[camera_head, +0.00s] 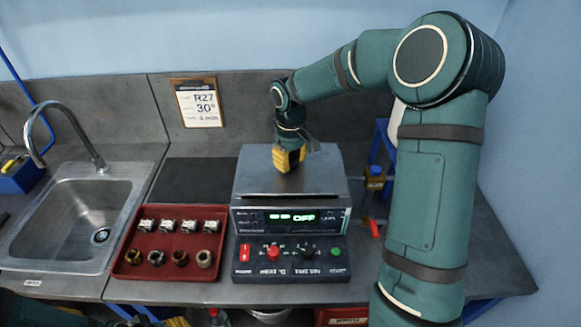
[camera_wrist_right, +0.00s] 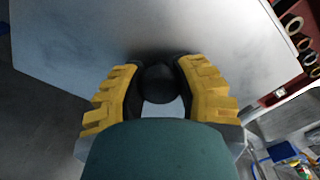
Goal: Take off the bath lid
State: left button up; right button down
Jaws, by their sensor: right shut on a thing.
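My right gripper (camera_head: 289,168) comes down over the lid's middle. In the right wrist view its yellow-backed fingers are shut on the round black lid knob (camera_wrist_right: 160,84).
A red tray (camera_head: 160,287) with several metal fittings lies left of the bath. A sink (camera_head: 65,225) with a faucet is further left. A dark flat area (camera_head: 190,178) behind the tray is clear. A blue stand (camera_head: 375,172) stands to the right, near my arm.

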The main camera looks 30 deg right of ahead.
aim_at(290, 156)
notch_tip(290, 156, up, 7)
jog(key=shift+r, duration=0.1)
jog(key=shift+r+p, duration=0.45)
jog(key=shift+r, duration=0.05)
jog(key=shift+r+p, duration=1.2)
jog(key=shift+r, duration=0.2)
